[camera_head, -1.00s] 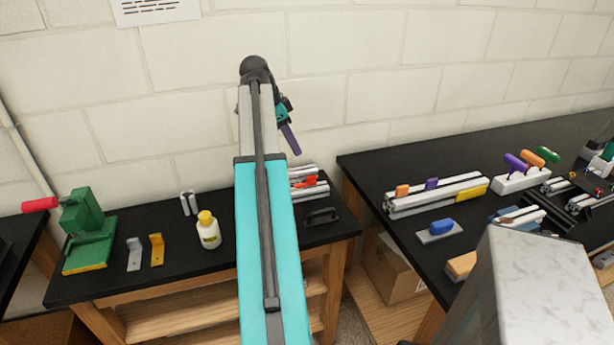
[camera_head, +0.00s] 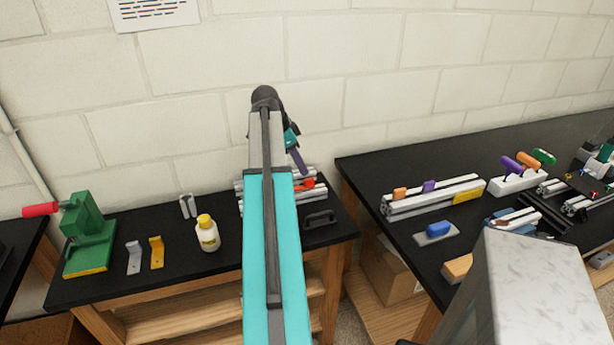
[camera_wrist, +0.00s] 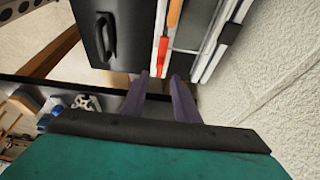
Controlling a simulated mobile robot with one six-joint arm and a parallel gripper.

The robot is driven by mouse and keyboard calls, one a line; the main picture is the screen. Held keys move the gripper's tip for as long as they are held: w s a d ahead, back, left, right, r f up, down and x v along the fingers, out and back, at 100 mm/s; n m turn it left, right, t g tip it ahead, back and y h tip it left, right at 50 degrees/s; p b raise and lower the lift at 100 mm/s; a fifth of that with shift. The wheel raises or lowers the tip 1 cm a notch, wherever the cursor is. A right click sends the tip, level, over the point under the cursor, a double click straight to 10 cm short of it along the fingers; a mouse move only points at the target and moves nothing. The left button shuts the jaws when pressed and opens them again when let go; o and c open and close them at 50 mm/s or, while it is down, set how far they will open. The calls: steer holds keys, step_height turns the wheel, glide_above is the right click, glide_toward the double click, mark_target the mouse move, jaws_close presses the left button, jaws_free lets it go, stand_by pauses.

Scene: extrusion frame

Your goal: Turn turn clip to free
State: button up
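A red clip (camera_head: 309,183) lies on the light extrusion frame (camera_head: 318,192) at the right end of the left table. In the wrist view the red clip (camera_wrist: 163,57) lies along a rail, with an orange piece (camera_wrist: 174,12) in line beyond it. I cannot tell which of the two is the turn clip. My gripper (camera_head: 300,168) has purple fingers and hangs just above the frame. In the wrist view my gripper (camera_wrist: 160,78) is open and empty, its fingertips short of the red clip's near end. My arm hides part of the frame in the head view.
A black handle (camera_head: 320,218) is in front of the frame. A white bottle (camera_head: 207,235) with a yellow cap, two brackets (camera_head: 145,254) and a green press (camera_head: 88,240) stand to the left. The wall is close behind. A gap separates the right table (camera_head: 480,165).

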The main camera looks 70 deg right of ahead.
mark_target(307, 180)
steer(key=shift+p+x, duration=0.5)
steer(key=shift+x, duration=2.7)
jaws_close()
